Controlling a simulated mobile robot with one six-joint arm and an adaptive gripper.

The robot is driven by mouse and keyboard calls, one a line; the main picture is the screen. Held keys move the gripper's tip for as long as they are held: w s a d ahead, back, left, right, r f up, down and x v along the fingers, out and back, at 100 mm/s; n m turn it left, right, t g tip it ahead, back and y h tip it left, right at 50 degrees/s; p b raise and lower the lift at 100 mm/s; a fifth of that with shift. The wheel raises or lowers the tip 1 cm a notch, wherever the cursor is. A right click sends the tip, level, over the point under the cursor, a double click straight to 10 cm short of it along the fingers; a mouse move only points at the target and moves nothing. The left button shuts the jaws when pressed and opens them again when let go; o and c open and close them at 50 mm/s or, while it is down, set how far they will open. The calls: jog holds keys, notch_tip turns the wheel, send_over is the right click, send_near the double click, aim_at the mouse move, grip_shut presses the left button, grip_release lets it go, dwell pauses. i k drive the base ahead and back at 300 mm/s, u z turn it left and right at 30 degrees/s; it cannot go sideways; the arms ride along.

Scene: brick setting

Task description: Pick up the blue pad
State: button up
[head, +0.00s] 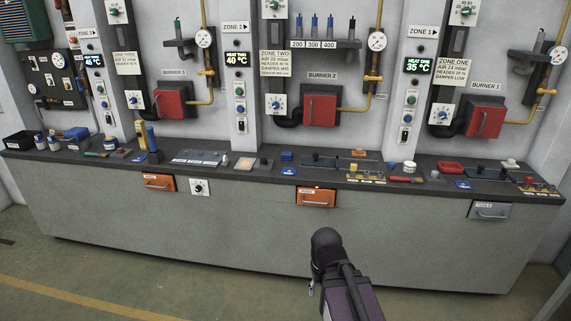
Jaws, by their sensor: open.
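Several small blue things lie on the long dark counter (225,163), and I cannot tell for sure which is the blue pad. A small blue block (287,156) sits near the middle, with a flat blue piece (289,170) in front of it at the counter edge. Another flat blue piece (463,184) lies at the right, and one (138,157) lies at the left. Part of my arm shows at the bottom, in front of the counter and apart from it. My gripper's fingers do not show.
Orange drawers (317,197) and a grey drawer (489,210) are set in the counter front. A red tray (451,168), a white tub (409,167) and a blue box (76,133) stand on top. Red burner boxes (320,109) stick out behind. The floor in front is clear.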

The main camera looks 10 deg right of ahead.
aim_at(287, 156)
jog(key=k, duration=0.8)
jog(key=u, duration=0.35)
jog(key=i, duration=0.65)
jog(key=u, duration=0.35)
jog(key=i, duration=1.85)
jog(key=z, duration=0.95)
jog(key=i, duration=0.65)
jog(key=z, duration=0.25)
